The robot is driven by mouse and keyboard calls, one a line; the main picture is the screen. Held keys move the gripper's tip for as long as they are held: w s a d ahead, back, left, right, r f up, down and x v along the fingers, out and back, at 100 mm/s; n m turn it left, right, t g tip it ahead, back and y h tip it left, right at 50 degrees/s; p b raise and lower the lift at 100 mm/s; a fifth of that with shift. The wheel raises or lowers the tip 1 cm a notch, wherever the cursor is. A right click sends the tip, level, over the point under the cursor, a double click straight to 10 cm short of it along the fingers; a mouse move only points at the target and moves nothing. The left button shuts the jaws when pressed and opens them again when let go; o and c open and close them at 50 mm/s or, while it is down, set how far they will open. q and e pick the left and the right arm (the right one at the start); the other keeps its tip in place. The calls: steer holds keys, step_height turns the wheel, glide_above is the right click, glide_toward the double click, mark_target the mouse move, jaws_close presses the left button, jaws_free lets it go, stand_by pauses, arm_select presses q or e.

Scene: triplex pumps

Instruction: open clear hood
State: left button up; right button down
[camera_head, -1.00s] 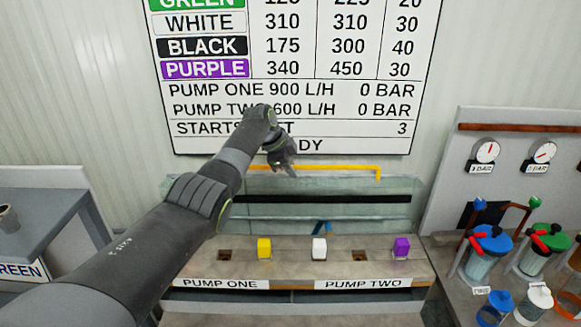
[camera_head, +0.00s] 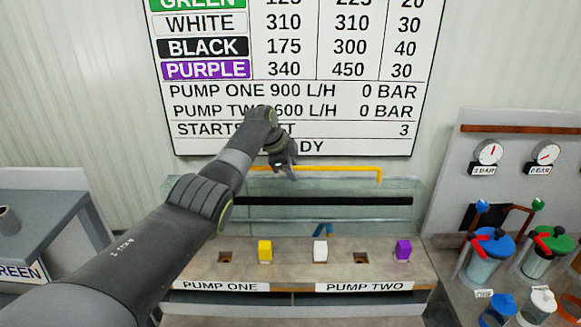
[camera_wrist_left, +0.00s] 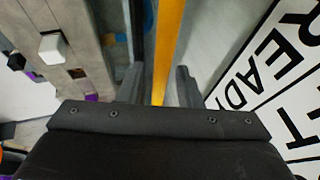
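The clear hood (camera_head: 385,192) is a see-through panel standing up behind the row of coloured blocks, with a yellow handle bar (camera_head: 345,168) along its top edge. The blocks in front look uncovered. My left gripper (camera_head: 284,172) is at the bar, left of its middle. In the left wrist view the bar (camera_wrist_left: 168,45) runs between the two fingers of my left gripper (camera_wrist_left: 161,88), with a gap showing beside it, so the fingers look open around it. My left forearm hides the hood's left end. My right gripper is not in view.
Yellow (camera_head: 265,250), white (camera_head: 320,250) and purple (camera_head: 403,249) blocks sit on the pump bench (camera_head: 300,270). A sign board (camera_head: 300,90) hangs close behind the gripper. A gauge panel (camera_head: 515,185) and colour-topped canisters stand right; a grey table (camera_head: 45,220) stands left.

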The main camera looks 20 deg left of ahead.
arm_select(q)
steer(key=shift+f, duration=0.1)
steer(key=b+v, duration=0.4)
steer(key=v, duration=1.3)
steer(key=shift+r, duration=0.25)
steer(key=shift+a, duration=0.15)
